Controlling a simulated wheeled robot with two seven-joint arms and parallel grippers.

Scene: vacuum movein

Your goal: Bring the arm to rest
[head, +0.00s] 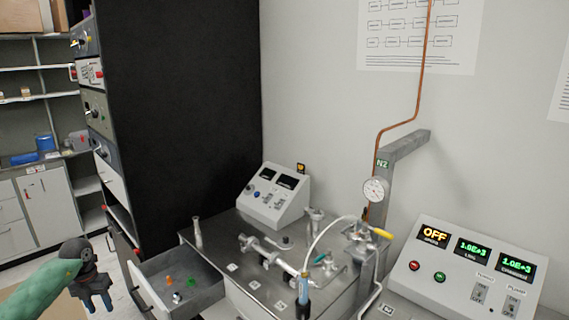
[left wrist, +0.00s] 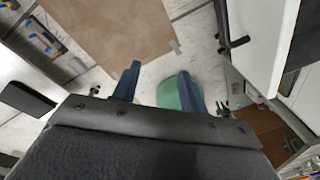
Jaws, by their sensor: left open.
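My left gripper (head: 97,303) is at the lower left of the head view, at the end of my green arm, to the left of the open drawer and apart from it. In the left wrist view its two blue-grey fingers (left wrist: 158,84) are spread, with nothing between them, above the floor. A green rounded shape behind the right finger is partly hidden. My right gripper shows in neither view.
An open grey drawer (head: 205,290) holds small coloured parts. The metal bench (head: 215,237) carries a control box (head: 274,197) and pipework. A display panel (head: 470,268) reads OFF at right. A tall black cabinet side (head: 185,120) stands behind. A brown floor patch (left wrist: 112,30) lies below.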

